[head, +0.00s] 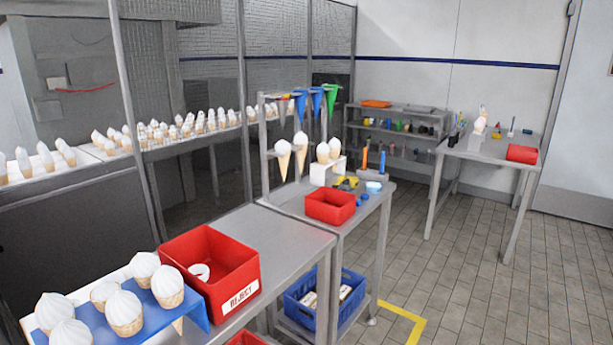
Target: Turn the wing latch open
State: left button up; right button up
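I cannot make out a wing latch in the head view; any such part is too small or hidden. Neither of my grippers is in view.
A red reject bin (208,265) and a blue cone tray (190,306) stand on the near bench. A red bin (330,206) is on the middle bench, with a blue crate (325,300) below. A side table (470,147) stands right. The tiled floor (480,280) between is clear.

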aim_at(342, 178)
jog(key=i+l+u, duration=0.35)
jog(key=l+u, duration=0.2)
jog(key=i+l+u, duration=0.25)
jog(key=l, duration=0.2)
jog(key=k+j, duration=0.05)
jog(key=k, duration=0.05)
